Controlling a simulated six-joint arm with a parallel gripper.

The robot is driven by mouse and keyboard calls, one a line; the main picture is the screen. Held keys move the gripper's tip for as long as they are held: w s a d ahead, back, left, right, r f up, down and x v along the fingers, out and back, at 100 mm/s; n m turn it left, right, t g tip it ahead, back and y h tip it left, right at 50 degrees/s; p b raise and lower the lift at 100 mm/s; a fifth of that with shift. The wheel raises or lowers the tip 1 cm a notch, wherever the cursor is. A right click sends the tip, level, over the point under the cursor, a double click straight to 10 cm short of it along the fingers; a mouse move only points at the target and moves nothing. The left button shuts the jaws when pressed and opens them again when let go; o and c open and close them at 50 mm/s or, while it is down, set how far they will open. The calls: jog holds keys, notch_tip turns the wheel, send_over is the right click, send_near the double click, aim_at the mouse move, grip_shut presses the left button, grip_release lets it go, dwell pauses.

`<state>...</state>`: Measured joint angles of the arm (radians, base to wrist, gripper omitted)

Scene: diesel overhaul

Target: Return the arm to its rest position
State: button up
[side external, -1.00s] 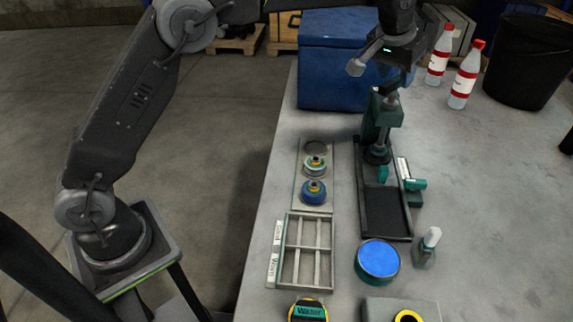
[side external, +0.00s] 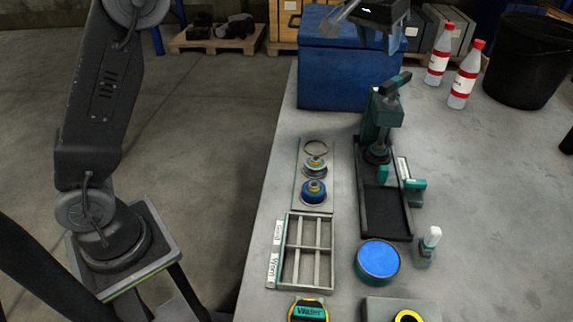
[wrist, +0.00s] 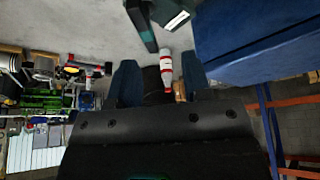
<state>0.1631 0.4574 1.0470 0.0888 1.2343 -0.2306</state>
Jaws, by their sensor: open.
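My gripper (side external: 358,38) is high at the top edge of the side view, above the blue box (side external: 340,75) and behind the green press (side external: 383,120). Its fingers are apart with nothing held between them. Part of my arm above it is out of the frame. In the wrist view my gripper (wrist: 160,75) shows two dark blue fingers spread apart. A bottle and the dark bucket appear beyond the gap.
Two bottles with red caps (side external: 463,80) and a black bucket (side external: 527,62) stand at the back right. A divided tray (side external: 304,218), a round blue-topped tin (side external: 378,260) and a parts plate (side external: 300,195) are on the bench. The bench's right side is mostly clear.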

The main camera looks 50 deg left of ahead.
jog(key=s+a+r, duration=0.2)
jog(key=s+a, duration=0.2)
jog(key=s, duration=0.7)
jog(key=s+a+f, duration=0.1)
jog(key=s+f, duration=0.4)
jog(key=s, duration=0.6)
jog(key=s+a+f, duration=0.2)
jog(key=s+f, duration=0.4)
jog(key=s, duration=0.5)
jog(key=shift+s+a+m+t, duration=0.2)
jog(key=shift+s+m+t, duration=0.1)
jog(key=shift+t, duration=0.1)
